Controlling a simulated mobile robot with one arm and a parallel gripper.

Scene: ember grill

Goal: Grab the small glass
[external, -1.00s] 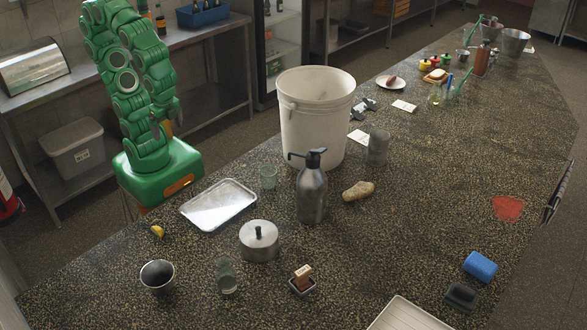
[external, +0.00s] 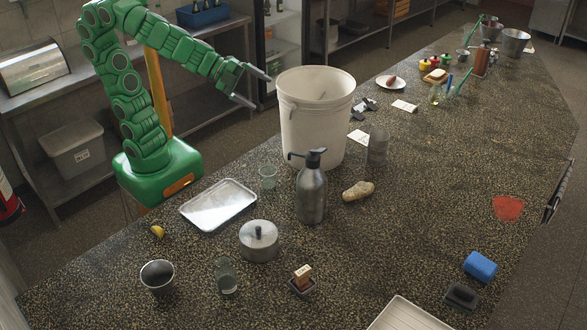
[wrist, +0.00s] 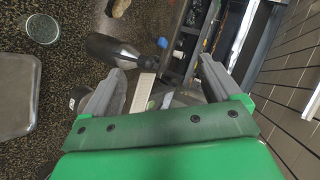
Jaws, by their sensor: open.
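A small clear glass (external: 268,177) stands on the speckled counter beside the metal tray, left of the pump bottle. It also shows at the upper left of the wrist view (wrist: 42,28), above the tray. A second, taller clear glass (external: 226,276) stands nearer the front of the counter, right of the dark metal cup. My gripper (external: 262,92) is open and empty, raised just left of the white bucket's rim, well above and behind the small glass. Its two spread fingers (wrist: 156,78) show in the wrist view with nothing held between them.
The white bucket (external: 313,125) stands close beside my gripper. The pump bottle (external: 311,195), the lidded metal pot (external: 259,241) and the metal tray (external: 220,204) surround the small glass. The right part of the counter (external: 430,190) is largely clear.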

